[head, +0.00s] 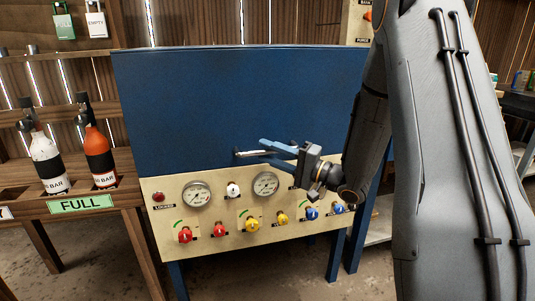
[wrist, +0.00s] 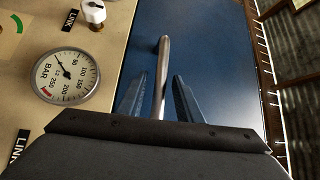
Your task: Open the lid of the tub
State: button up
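The tub is a large blue box with a beige control panel (head: 155,240) on its front. Its blue lid (head: 230,95) is the broad surface above the panel and looks shut. A silver bar handle (head: 250,154) sits on the lid near its front edge. My gripper (head: 270,148) is at the handle, reaching in from the right. In the wrist view the handle (wrist: 163,60) runs between the two blue fingers of my gripper (wrist: 160,78), with a gap on each side. The fingers are open and not closed on it. The handle's near end is hidden behind my gripper body.
The panel bears gauges (head: 266,184) and several coloured knobs (head: 253,223) just below my gripper. Two bottles (head: 98,155) stand in a wooden rack (head: 85,205) at the left. A wooden plank wall is behind the tub.

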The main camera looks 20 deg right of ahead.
jog(key=shift+w+a, duration=0.25)
jog(key=shift+w, duration=0.05)
grip_shut()
jog(key=shift+r, duration=0.15)
